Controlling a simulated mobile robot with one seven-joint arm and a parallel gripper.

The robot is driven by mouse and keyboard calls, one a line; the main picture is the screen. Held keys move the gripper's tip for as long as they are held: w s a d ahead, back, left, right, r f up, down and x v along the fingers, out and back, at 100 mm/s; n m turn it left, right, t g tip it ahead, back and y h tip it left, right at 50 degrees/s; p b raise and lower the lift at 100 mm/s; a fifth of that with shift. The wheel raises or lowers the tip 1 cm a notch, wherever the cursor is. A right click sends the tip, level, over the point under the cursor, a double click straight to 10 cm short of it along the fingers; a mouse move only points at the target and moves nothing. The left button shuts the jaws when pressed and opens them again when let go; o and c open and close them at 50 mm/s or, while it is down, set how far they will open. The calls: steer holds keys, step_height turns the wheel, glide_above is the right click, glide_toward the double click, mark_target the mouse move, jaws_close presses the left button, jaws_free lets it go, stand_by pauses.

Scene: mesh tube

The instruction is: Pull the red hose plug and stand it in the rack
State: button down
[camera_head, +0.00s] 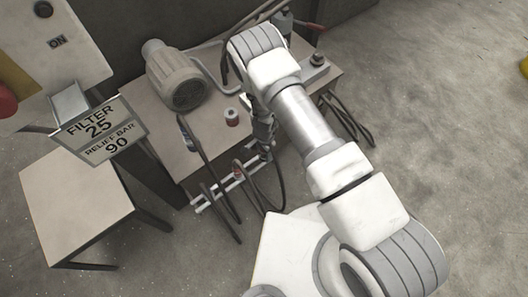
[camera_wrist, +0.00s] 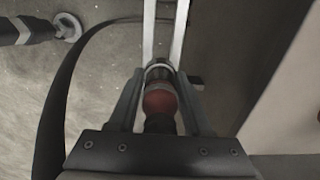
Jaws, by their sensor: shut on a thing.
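The red hose plug (camera_wrist: 160,103) is between the two fingers of my gripper (camera_wrist: 161,82) in the wrist view, with a dark end toward the palm and a pale metal ring at its far end. My gripper is shut on it. The white-railed rack (camera_head: 222,187) is along the front edge of the workbench in the head view, and my gripper (camera_head: 264,150) hangs down beside its right end. The rack's white rails (camera_wrist: 178,32) lie just beyond the plug in the wrist view. I cannot tell whether the plug touches the rack. The plug is not clear in the head view.
A sign (camera_head: 100,130) and a side table (camera_head: 70,200) are at left.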

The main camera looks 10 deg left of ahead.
steer(key=shift+f, duration=0.25)
steer(key=shift+c, duration=1.3)
jaws_free()
step_height(320, 180, up, 17)
steer(key=p, duration=0.5)
steer(key=shift+r, duration=0.2)
steer(key=shift+r, duration=0.1)
